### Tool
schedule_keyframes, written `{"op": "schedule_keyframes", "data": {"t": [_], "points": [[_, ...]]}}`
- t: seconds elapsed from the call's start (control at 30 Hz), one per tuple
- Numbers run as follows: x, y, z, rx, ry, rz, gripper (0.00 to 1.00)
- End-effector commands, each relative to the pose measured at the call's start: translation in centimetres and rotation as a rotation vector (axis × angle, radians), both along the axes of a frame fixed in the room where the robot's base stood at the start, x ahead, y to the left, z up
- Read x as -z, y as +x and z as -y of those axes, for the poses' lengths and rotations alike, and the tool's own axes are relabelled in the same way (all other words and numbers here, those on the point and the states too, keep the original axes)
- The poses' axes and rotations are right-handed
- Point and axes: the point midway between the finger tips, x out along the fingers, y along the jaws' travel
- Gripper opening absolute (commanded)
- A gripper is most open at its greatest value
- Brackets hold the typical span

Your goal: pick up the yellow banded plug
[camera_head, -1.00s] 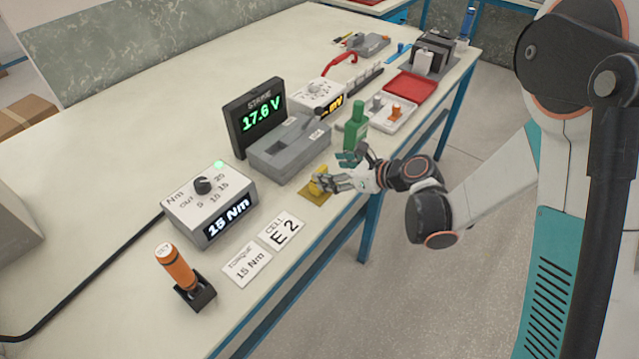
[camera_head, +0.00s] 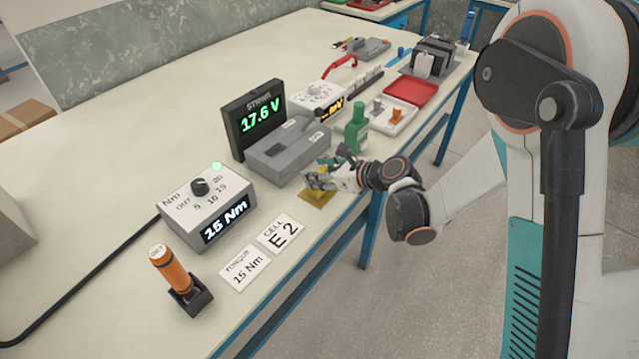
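The yellow banded plug (camera_head: 318,188) is at the front edge of the workbench, on a small dark-yellow mat (camera_head: 315,200). Only a little yellow of it shows under my fingers, and its band cannot be made out. My gripper (camera_head: 317,176) comes in from the right, low over the mat, with its fingers over and around the plug. The fingers hide most of the plug, so I cannot tell whether they are closed on it.
A green bottle (camera_head: 356,130) stands close behind my wrist. A grey block device (camera_head: 288,150) lies just beyond the mat. A torque box (camera_head: 208,210), a cell card (camera_head: 284,234) and an orange-handled tool (camera_head: 173,268) are to the left.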

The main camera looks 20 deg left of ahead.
Motion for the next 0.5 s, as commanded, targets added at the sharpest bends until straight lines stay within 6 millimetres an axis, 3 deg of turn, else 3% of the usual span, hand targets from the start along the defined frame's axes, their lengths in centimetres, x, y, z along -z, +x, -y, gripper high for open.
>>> {"op": "schedule_keyframes", "data": {"t": [0.5], "points": [[-0.85,-0.01,0.01,0.000,0.000,0.000,0.19]]}}
